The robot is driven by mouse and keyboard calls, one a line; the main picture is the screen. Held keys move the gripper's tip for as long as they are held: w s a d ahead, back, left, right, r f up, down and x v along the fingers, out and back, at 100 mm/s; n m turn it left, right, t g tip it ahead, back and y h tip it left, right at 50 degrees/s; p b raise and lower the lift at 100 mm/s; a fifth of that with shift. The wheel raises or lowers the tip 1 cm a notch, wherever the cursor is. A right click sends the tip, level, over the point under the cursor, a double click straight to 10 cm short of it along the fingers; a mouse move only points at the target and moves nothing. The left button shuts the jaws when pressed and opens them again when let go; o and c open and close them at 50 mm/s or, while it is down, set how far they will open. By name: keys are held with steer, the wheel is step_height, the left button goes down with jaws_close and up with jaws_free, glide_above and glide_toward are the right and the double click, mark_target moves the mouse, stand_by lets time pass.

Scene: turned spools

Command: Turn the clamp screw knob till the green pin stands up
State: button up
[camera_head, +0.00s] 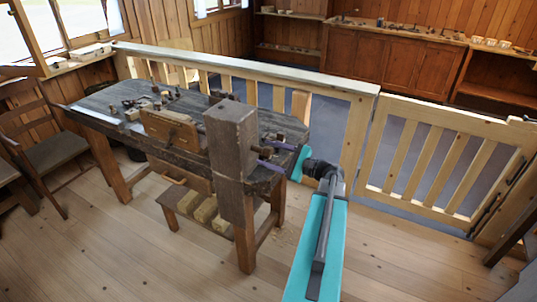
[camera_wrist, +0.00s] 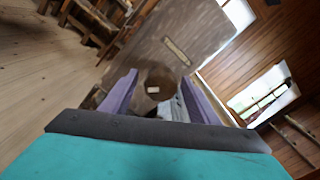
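The clamp screw knob (camera_wrist: 158,84) is a dark brown round piece with a small pale mark on its face, seen end-on in the wrist view. It projects from the side of a tall grey-brown wooden block (camera_head: 230,135) at the bench's right end. My gripper (camera_head: 262,154) reaches it from the right with its purple fingers on either side of the knob. In the wrist view the gripper (camera_wrist: 160,80) has one finger close along each side; whether they touch the knob is not clear. The block has a pale slot or plate (camera_wrist: 177,50). I cannot make out a green pin.
The workbench (camera_head: 95,103) carries a wooden clamp piece (camera_head: 170,130) and several small turned parts. A low stool (camera_head: 180,222) holds wood blocks below. A railing (camera_head: 245,68) runs behind and a slatted gate (camera_head: 435,160) stands right. The front floor is clear.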

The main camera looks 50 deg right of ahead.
steer(key=shift+s, duration=0.1)
steer(key=b+v, duration=0.3)
steer(key=v, duration=1)
steer(key=shift+s, duration=0.25)
stand_by(1.1)
steer(key=n+b, duration=0.3)
steer(key=n, duration=0.8)
steer(key=n+b, duration=0.4)
steer(key=n, duration=0.8)
steer(key=shift+w+r+n, duration=0.15)
steer(key=shift+n, duration=0.15)
steer(key=shift+b, duration=0.9)
steer(key=shift+w, duration=0.15)
